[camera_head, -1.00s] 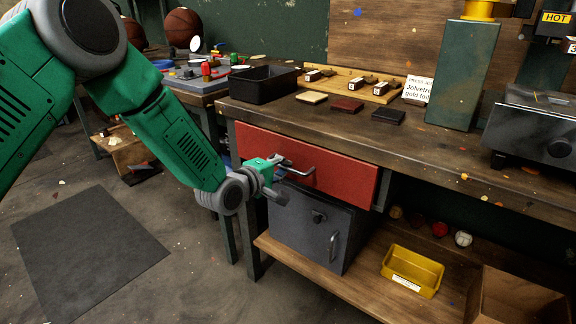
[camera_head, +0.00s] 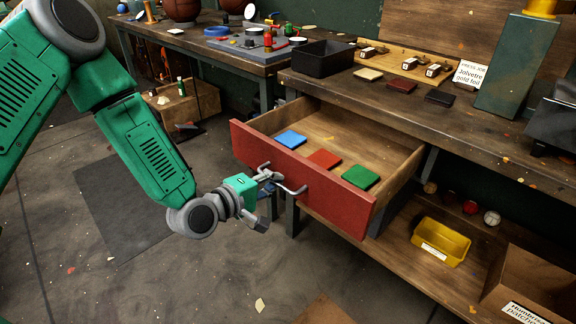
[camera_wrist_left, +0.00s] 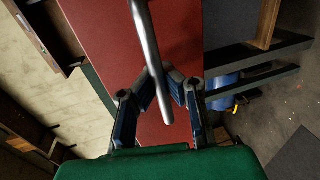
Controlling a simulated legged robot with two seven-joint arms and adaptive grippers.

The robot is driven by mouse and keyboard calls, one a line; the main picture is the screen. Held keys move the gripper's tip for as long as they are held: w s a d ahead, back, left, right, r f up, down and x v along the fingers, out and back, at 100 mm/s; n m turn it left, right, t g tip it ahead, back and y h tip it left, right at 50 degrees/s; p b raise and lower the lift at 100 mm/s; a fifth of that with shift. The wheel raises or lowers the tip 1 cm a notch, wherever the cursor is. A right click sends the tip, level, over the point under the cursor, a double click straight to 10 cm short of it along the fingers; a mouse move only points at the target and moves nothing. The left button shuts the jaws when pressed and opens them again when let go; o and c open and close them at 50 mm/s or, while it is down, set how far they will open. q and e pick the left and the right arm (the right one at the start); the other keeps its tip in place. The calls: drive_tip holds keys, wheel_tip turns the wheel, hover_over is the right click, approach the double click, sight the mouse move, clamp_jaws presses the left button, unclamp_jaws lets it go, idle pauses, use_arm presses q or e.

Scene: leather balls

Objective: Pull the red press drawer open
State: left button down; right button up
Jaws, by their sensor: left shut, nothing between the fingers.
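The red press drawer (camera_head: 300,185) stands well out from under the workbench, its inside showing. Blue (camera_head: 291,139), red (camera_head: 324,159) and green (camera_head: 360,177) flat squares lie in it. Its grey bar handle (camera_head: 296,190) is on the red front. My right gripper is not in view.
The workbench (camera_head: 455,118) above carries a black tray (camera_head: 323,60) and dark flat pieces. A yellow bin (camera_head: 440,241) and a cardboard box (camera_head: 530,285) stand on the lower shelf. Floor is clear in front of the drawer and around the dark mat (camera_head: 125,215).

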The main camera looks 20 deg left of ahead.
use_arm(q)
drive_tip(key=shift+s+a+f+p, duration=0.1)
drive_tip(key=shift+s+a, duration=0.1)
drive_tip(key=shift+s, duration=0.6)
drive_tip(key=shift+s+a+f+p, duration=0.1)
drive_tip(key=shift+s+a, duration=0.05)
drive_tip(key=shift+s, duration=0.7)
drive_tip(key=shift+s+a+p, duration=0.1)
drive_tip(key=shift+s+a, duration=0.1)
drive_tip(key=shift+s, duration=0.6)
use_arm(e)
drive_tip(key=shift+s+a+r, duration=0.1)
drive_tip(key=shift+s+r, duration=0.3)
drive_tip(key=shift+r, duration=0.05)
use_arm(q)
drive_tip(key=c, duration=1.7)
unclamp_jaws()
drive_tip(key=shift+o, duration=0.5)
drive_tip(key=shift+w+d, duration=0.1)
drive_tip(key=shift+r, duration=0.1)
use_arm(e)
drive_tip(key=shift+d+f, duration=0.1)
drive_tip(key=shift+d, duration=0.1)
